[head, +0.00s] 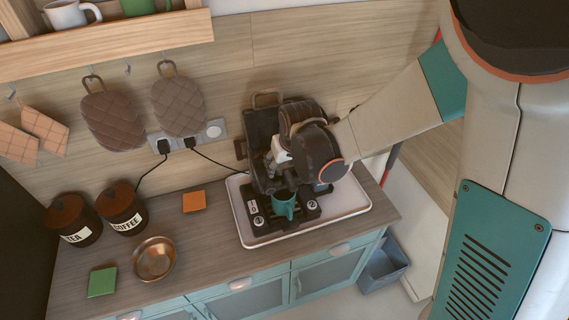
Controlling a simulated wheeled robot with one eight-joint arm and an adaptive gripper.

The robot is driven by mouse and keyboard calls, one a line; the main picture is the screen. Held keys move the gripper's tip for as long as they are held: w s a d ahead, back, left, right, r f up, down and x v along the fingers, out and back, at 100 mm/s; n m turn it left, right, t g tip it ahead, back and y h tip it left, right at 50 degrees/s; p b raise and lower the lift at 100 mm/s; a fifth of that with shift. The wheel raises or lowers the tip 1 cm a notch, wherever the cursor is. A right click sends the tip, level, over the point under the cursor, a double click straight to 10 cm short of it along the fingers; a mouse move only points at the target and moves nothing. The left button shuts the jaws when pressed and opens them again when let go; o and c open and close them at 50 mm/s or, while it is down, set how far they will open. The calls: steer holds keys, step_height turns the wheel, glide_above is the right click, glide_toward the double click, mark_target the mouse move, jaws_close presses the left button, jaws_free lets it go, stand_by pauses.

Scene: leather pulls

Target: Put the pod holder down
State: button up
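My gripper (272,166) is in front of the black coffee machine (262,122), at its upper middle, in the head view. My dark wrist covers much of the machine's right side. The fingers are small and dark against the machine, so I cannot tell whether they are open or shut. I cannot make out the pod holder clearly; it may be hidden by my gripper or wrist. A teal cup (284,204) stands on the machine's front base, below my gripper.
The machine stands on a white-rimmed tray (357,211). The wooden counter (212,245) has free room left of the tray. A copper bowl (154,258), a green square (102,282), an orange square (194,202) and canisters (121,209) lie further left. Oven mitts (180,107) hang behind.

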steer(key=shift+s+f, duration=0.15)
steer(key=shift+f, duration=0.05)
